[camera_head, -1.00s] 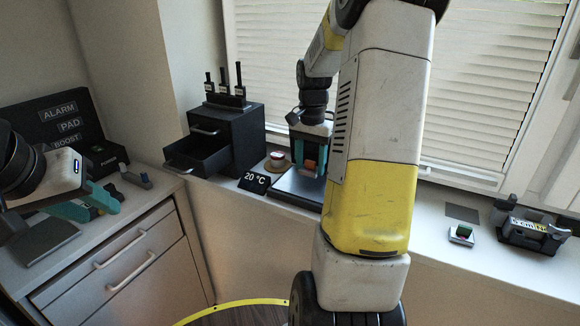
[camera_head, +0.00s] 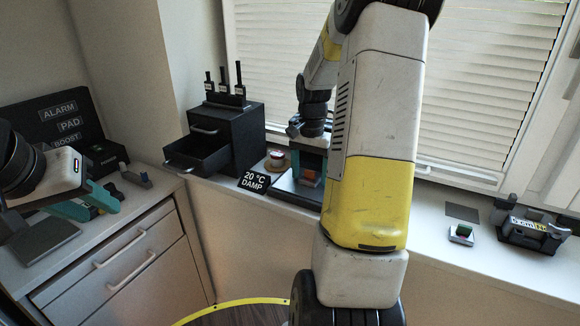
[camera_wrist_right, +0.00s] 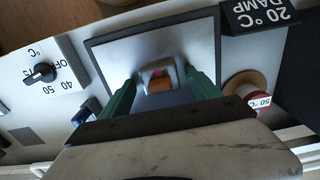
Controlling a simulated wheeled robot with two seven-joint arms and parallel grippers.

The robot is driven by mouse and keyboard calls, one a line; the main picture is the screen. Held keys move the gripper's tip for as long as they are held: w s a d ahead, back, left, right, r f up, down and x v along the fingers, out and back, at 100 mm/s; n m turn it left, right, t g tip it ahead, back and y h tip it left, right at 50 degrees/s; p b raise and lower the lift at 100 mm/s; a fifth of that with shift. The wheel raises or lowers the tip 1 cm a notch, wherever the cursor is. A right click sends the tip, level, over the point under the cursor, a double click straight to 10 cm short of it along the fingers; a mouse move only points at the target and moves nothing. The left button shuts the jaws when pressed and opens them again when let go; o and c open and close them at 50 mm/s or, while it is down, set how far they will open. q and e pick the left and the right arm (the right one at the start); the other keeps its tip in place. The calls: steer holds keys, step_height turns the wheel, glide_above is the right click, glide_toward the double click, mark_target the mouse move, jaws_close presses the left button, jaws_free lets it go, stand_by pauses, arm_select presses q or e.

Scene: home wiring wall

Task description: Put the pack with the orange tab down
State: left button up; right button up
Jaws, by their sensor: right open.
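The pack with the orange tab (camera_wrist_right: 160,82) is small and pale. It rests on the grey plate with a dark frame (camera_wrist_right: 108,57), on the window sill. In the head view its orange tab (camera_head: 309,175) shows low between my right fingers. My right gripper (camera_wrist_right: 162,88) is open, with a teal finger on each side of the pack and a gap to both. My left gripper (camera_head: 86,207) is at the left over the counter, its teal fingers apart. Small coloured parts show near its fingertips; I cannot tell how they lie.
A sign reading 20 °C DAMP (camera_head: 255,182) stands beside the plate, near a reel (camera_head: 275,162). A black cabinet (camera_head: 246,138) has its lower drawer open. A dial (camera_wrist_right: 40,73) lies past the plate's other side.

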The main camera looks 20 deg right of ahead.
mark_target(310, 171)
step_height(310, 171, up, 12)
steer(key=s+a+r+n+t+y, duration=0.1)
steer(key=s+a+r+n+t, duration=0.1)
steer(key=s+a+n, duration=0.3)
steer(key=s+a+r+n+t+y, duration=0.1)
steer(key=s+a+n+t, duration=0.3)
steer(key=s+a, duration=0.9)
steer(key=shift+s+r+n, duration=0.45)
steer(key=shift+n, duration=0.35)
